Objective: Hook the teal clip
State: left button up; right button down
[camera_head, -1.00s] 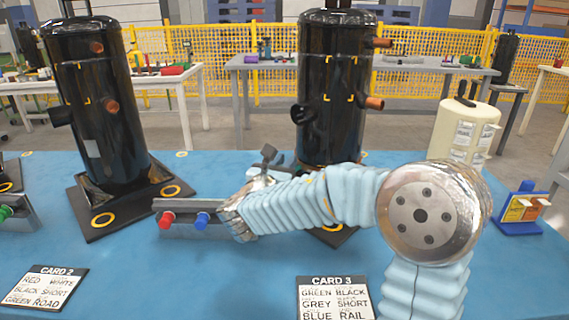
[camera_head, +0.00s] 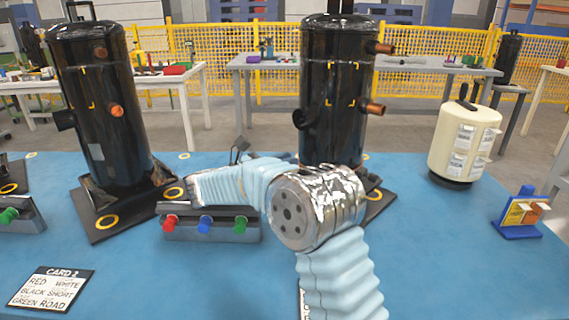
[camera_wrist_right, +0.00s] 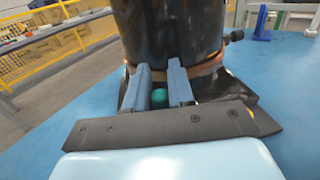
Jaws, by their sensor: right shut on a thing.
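In the right wrist view the two blue fingers of my right gripper (camera_wrist_right: 159,92) are closed around a small teal piece, the teal clip (camera_wrist_right: 158,98), which is mostly hidden between them. They point at the foot of a black compressor (camera_wrist_right: 168,30). In the head view my right arm reaches left in front of the middle compressor (camera_head: 334,80), and a small dark part of the gripper (camera_head: 238,150) shows above the sleeve at its left. The clip cannot be seen there. My left gripper is not in view.
A grey rail (camera_head: 240,232) with red, blue and green knobs sits in front. Another black compressor (camera_head: 95,100) stands left. A cream canister (camera_head: 462,140) and a blue card stand (camera_head: 518,222) are right. Card 2 (camera_head: 52,289) lies front left. The blue table is clear at front right.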

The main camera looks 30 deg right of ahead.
jog(key=m+g, duration=0.1)
jog(key=g, duration=0.1)
jog(key=d+m+g, duration=0.1)
jog(key=m+g, duration=0.1)
jog(key=g, duration=0.1)
jog(key=w+m+g+y, duration=0.1)
jog(key=g, duration=0.1)
jog(key=shift+w+d+m, duration=0.1)
jog(key=shift+d+m, duration=0.05)
jog(key=shift+m, duration=0.25)
jog(key=shift+d+g, duration=0.1)
jog(key=shift+g, duration=0.4)
jog(key=c, duration=1.1)
grip_release()
jog(key=shift+o, duration=0.2)
